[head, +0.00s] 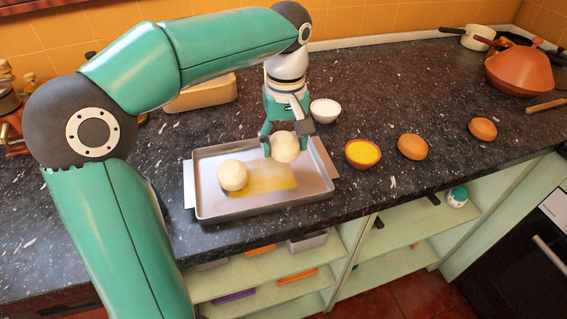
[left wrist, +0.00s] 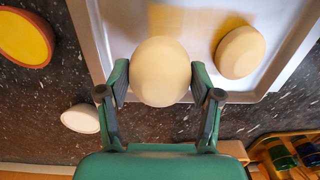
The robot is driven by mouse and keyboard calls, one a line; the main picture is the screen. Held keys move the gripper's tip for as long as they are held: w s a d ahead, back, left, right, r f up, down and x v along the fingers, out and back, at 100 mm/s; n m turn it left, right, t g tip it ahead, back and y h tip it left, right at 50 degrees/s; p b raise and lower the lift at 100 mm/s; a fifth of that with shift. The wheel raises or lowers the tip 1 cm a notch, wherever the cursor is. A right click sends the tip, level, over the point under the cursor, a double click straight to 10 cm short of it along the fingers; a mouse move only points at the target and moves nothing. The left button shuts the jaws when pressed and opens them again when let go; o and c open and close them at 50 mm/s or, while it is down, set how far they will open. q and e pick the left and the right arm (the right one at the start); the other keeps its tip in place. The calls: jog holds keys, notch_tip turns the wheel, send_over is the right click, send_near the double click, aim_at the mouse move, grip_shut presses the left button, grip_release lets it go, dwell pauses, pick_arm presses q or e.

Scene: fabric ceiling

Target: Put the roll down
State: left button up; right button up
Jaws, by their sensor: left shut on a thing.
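My left gripper (head: 284,142) is shut on a pale round roll (head: 285,147), over the right part of a grey metal tray (head: 215,212). The same roll (left wrist: 160,72) shows in the left wrist view between both fingers (left wrist: 160,88). I cannot tell whether the roll touches the tray floor. A second pale roll (head: 233,175) sits in the left part of the tray, apart from the held one. A yellow patch (head: 265,181) lies on the tray floor between them. My right gripper is not in view.
To the right of the tray stand a white bowl (head: 325,110), an orange bowl of yellow stuff (head: 363,153) and two brown buns (head: 412,147). A beige box (head: 203,95) stands behind. The counter front edge is close to the tray.

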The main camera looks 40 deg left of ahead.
aim_at(285, 170)
pick_arm(q)
jog(key=shift+f+b, duration=0.4)
jog(key=shift+f, duration=2.2)
jog(key=shift+f, duration=0.15)
jog(key=o, duration=1.1)
jog(key=shift+o, duration=0.2)
notch_tip(285, 170, up, 12)
jog(key=p, duration=0.2)
jog(key=shift+w+p, duration=0.1)
jog(key=shift+p, duration=0.25)
